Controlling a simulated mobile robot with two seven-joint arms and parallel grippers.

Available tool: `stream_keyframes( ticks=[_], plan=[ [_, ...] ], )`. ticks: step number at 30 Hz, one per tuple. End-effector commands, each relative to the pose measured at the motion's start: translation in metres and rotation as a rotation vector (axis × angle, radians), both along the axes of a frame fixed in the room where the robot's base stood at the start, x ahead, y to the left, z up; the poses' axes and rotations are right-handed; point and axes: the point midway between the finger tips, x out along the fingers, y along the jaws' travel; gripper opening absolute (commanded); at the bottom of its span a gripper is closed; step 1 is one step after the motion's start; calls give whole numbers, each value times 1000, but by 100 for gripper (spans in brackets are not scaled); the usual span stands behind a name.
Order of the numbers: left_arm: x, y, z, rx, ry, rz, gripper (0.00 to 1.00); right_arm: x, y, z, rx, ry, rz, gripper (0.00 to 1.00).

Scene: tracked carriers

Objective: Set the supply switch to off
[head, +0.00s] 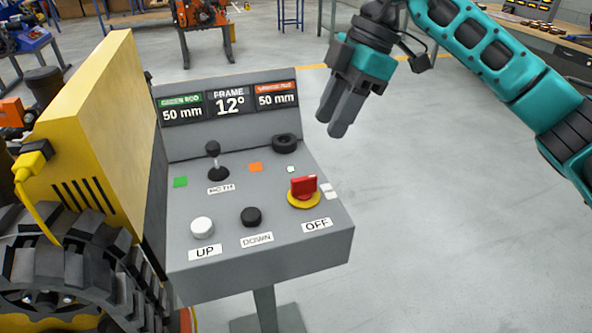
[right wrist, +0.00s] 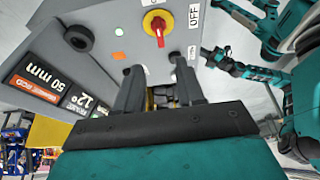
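The supply switch (head: 304,188) is a red rotary handle on a round yellow base, at the right of the grey sloped console. An OFF label (head: 317,225) lies in front of it. The handle points right, toward small white labels (head: 328,190), not toward OFF. The right wrist view shows the red handle (right wrist: 158,30) beyond my fingers. My right gripper (head: 330,126) is above and behind the console's right side, apart from the switch. Its two fingers are spread, with nothing between them. My left gripper (right wrist: 208,56) shows small in the right wrist view; its opening is unclear.
The console (head: 190,280) also carries a black lever (head: 213,160), a white UP button (head: 202,227), a black DOWN button (head: 251,216) and a black ring (head: 286,143). A yellow machine (head: 100,130) with a big tyre stands left. Floor at right is clear.

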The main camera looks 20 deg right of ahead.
Motion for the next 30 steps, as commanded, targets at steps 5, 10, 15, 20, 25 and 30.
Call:
stream_keyframes(
  ticks=[5,10,15,20,25,30],
  plan=[
    [0,-1,-2,-2,1,-2,0,0,3,-15,-13,4,-11,38],
    [0,-3,-5,-6,1,-3,0,-1,17,-46,-10,6,-7,38],
    [1,-4,-4,-10,-1,-5,0,-2,31,-79,-8,4,-7,38],
    [3,-6,-4,-12,-1,-6,0,-2,41,-102,-9,3,-6,38],
    [3,-6,-5,-13,-1,-8,0,-2,46,-115,-8,1,-7,38],
    [3,-7,-5,-14,-2,-9,0,-2,48,-118,-8,1,-7,38]
  ],
)
